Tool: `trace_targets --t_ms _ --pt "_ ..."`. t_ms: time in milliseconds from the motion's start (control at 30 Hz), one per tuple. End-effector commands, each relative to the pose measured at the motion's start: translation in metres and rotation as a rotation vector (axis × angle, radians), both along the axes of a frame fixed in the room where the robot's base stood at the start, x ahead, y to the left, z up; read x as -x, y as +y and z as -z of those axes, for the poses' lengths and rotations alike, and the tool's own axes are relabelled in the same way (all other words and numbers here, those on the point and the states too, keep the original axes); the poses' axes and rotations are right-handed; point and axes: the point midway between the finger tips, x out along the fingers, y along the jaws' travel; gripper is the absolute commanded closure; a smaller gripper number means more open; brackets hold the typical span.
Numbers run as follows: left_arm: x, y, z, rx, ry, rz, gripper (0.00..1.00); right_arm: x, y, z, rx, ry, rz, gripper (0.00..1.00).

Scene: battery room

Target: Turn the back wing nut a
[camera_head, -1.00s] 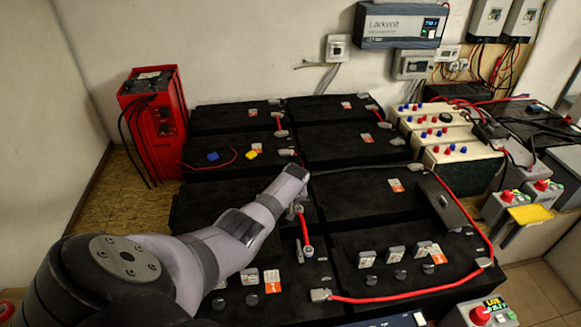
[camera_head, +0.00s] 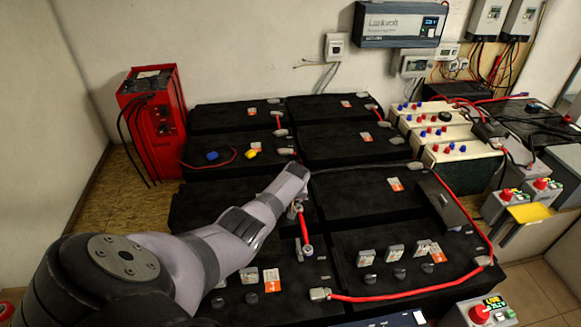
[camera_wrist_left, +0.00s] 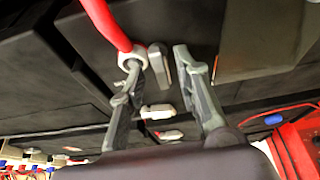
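My left gripper (camera_wrist_left: 165,85) is open in the left wrist view, with its two fingers apart. A grey upright tab (camera_wrist_left: 159,66), perhaps the wing nut, stands between the fingertips and touches neither clearly. The left finger overlaps the grey ring lug (camera_wrist_left: 131,60) of a red cable (camera_wrist_left: 107,22); contact cannot be told. In the head view my left arm reaches over the black batteries, and its wrist hides most of the gripper and the back terminal. The short red cable (camera_head: 303,228) runs from beside the wrist to a front terminal (camera_head: 308,252). My right gripper is not in view.
Black batteries (camera_head: 345,150) fill the middle in rows, with cables and grey terminals on top. A red charger (camera_head: 152,125) stands at the back left. White-topped batteries (camera_head: 460,153) stand at the right. Grey tabs (camera_head: 395,254) and dark knobs lie on the front right battery.

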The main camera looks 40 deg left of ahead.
Motion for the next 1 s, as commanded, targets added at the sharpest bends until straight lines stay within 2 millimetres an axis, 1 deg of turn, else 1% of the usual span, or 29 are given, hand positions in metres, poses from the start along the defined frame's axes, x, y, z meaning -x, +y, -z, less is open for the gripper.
trace_targets --t_ms 267,467,600,1000 --pt "0.001 0.0 -0.001 -0.001 0.001 0.001 0.7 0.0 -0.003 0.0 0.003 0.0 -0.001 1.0" --pt "0.003 -0.004 -0.014 0.0 -0.001 0.001 0.7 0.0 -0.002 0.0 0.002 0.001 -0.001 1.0" --pt "0.008 -0.01 -0.029 -0.001 -0.002 0.001 0.7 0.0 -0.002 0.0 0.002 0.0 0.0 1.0" --pt "0.023 -0.029 -0.09 0.0 -0.003 0.001 0.7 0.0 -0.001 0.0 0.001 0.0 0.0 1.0"
